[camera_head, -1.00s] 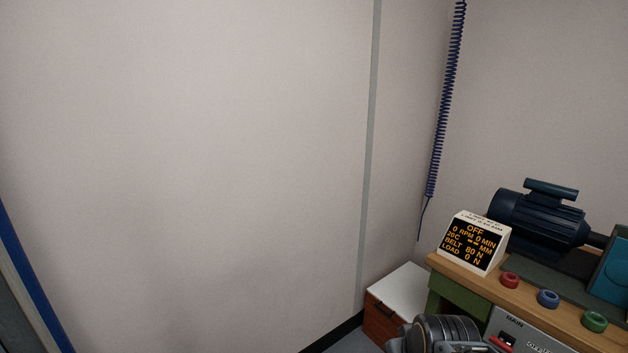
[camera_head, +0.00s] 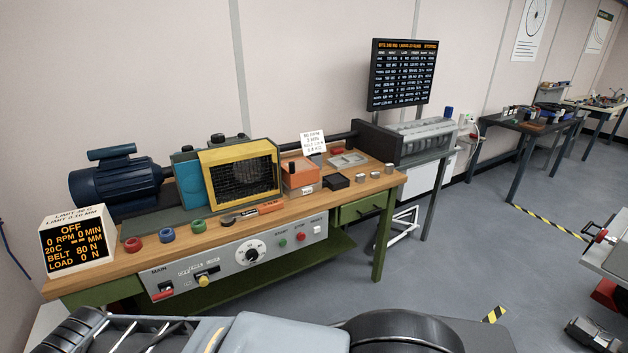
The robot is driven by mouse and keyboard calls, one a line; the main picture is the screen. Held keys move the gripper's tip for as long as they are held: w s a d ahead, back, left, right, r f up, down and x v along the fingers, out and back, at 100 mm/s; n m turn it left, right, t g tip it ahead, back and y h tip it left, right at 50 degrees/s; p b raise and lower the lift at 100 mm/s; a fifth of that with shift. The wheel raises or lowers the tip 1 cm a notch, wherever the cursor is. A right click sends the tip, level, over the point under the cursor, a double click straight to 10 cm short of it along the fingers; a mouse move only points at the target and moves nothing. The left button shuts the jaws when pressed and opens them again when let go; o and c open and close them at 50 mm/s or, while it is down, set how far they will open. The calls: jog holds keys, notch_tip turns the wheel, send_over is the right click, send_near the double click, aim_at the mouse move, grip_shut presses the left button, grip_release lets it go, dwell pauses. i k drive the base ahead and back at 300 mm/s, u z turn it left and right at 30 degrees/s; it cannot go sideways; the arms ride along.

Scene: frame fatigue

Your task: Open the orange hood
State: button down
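A yellow-orange framed guard with a dark mesh window (camera_head: 205,172) stands on the wooden bench, right of a teal panel and a dark blue motor; it looks shut. A smaller orange box (camera_head: 300,176) sits to its right, with a white card above it. I cannot tell for sure which of the two is the hood the task names. Parts of my arm cross the bottom of the view, in front of the bench and apart from both. My gripper's fingers do not show.
The wooden bench (camera_head: 349,192) carries a dark blue motor (camera_head: 115,182), a display reading OFF (camera_head: 75,240), coloured rings and small metal pieces. Its front panel (camera_head: 225,262) has a knob and buttons. Open grey floor (camera_head: 460,250) lies to the right, with other tables farther back.

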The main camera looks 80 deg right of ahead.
aim_at(302, 171)
jog(key=z, duration=2.55)
jog(key=k, duration=0.6)
jog(key=u, duration=0.55)
jog(key=i, duration=1.8)
jog(key=z, duration=0.4)
